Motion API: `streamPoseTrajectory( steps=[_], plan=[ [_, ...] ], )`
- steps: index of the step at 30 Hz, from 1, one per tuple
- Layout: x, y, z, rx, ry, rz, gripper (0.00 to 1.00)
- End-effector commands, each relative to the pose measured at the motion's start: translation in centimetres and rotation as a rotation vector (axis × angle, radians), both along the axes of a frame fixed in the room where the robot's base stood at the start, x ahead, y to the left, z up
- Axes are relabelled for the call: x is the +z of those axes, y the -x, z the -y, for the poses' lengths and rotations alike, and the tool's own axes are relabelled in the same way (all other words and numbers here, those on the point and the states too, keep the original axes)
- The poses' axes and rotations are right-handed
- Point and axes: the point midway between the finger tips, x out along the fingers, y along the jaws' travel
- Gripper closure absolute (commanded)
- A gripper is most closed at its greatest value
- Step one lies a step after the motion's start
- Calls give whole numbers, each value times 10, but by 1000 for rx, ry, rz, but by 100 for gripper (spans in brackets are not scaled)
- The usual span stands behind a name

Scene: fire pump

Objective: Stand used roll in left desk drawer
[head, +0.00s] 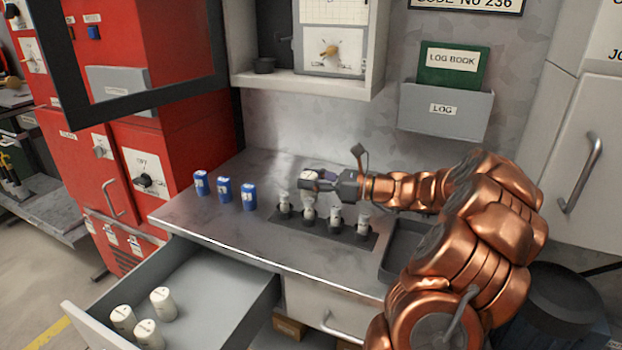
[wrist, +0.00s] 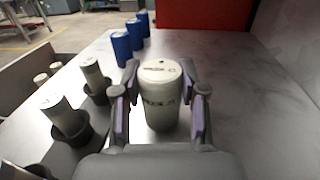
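My gripper (head: 318,182) is above the desk, just behind the row of dark cups. In the wrist view my gripper (wrist: 160,72) has its fingers closed against both sides of a white roll (wrist: 160,100) with dark lettering, held upright. The same roll is partly seen at the fingertips in the head view (head: 306,180). The left desk drawer (head: 210,290) is pulled open, and a few white rolls (head: 162,304) stand at its front left. The rest of its grey floor is bare.
Several dark cups (head: 334,228) hold pale rolls in front of my gripper. Three blue rolls (head: 224,190) stand at the desk's left. A dark tray (head: 402,250) lies to the right. An open cabinet door frame (head: 140,100) hangs at upper left.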

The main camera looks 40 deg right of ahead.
Motion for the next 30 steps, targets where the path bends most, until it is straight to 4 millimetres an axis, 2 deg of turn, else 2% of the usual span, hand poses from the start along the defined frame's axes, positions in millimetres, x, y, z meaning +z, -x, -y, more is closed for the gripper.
streamPoseTrajectory(
  steps=[1,6,7,18,30],
  plan=[
    [0,0,0,0,0,0,52],
    [0,0,0,0,0,0,35],
    [0,0,0,0,0,0,34],
    [3,1,1,-1,0,0,34],
    [4,45,38,-4,0,1,34]
  ],
)
